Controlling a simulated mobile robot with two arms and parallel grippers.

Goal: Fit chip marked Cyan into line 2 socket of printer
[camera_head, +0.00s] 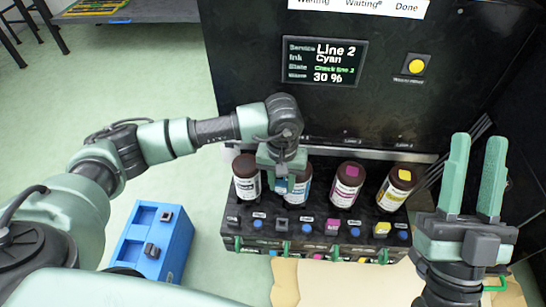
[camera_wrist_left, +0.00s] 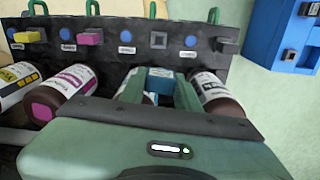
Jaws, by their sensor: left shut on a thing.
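The line 2 socket (camera_wrist_left: 158,40) is a dark square without a coloured chip, in front of that bottle. No chip legibly marked Cyan shows. A blue box (camera_head: 180,255) on the floor at left holds a dark chip-like block (camera_head: 151,249) and a second dark slot or piece (camera_head: 166,215). My right gripper (camera_head: 477,165) is open and empty.
A magenta chip (camera_head: 332,226) sits in the front strip beside blue buttons. The screen (camera_head: 325,62) reads Line 2, Cyan, 30 %.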

